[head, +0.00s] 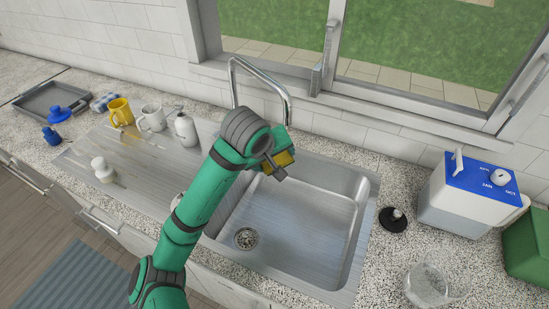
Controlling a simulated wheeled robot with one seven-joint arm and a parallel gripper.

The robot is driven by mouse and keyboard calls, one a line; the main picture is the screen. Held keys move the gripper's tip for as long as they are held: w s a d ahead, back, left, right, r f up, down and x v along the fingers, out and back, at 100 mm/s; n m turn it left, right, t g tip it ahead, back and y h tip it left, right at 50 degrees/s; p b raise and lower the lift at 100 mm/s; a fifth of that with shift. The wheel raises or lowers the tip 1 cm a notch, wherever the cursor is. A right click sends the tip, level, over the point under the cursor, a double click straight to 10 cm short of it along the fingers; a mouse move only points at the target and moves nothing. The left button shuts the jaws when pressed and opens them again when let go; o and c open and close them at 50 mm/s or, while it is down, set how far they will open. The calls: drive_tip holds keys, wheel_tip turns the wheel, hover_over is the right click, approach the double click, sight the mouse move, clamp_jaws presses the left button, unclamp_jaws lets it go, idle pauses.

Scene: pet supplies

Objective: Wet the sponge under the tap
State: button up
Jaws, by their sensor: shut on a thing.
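My gripper (272,165) is over the back left part of the sink basin, at the end of my green arm. I cannot tell whether the sponge is directly under the spout, and no water is visible. The steel sink (305,212) is empty, with a drain (246,238) at its front left.
On the drainboard stand a yellow mug (120,111), a white mug (152,118), a pump bottle (185,128) and a small white bottle (102,170). Right of the sink are a black stopper (393,219), a blue-lidded container (470,200) and a glass jug (427,286). The window frame rises behind.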

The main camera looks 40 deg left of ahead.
drive_tip(key=s, duration=0.8)
drive_tip(key=shift+d, duration=0.35)
idle(0.4)
idle(1.1)
drive_tip(key=s+r, duration=0.4)
drive_tip(key=s, duration=0.1)
drive_tip(key=shift+d, duration=0.25)
drive_tip(key=shift+w, duration=0.1)
idle(0.6)
drive_tip(key=w+f, duration=0.4)
drive_tip(key=w, duration=0.1)
drive_tip(key=shift+w+a, duration=0.25)
drive_tip(key=shift+w, duration=0.1)
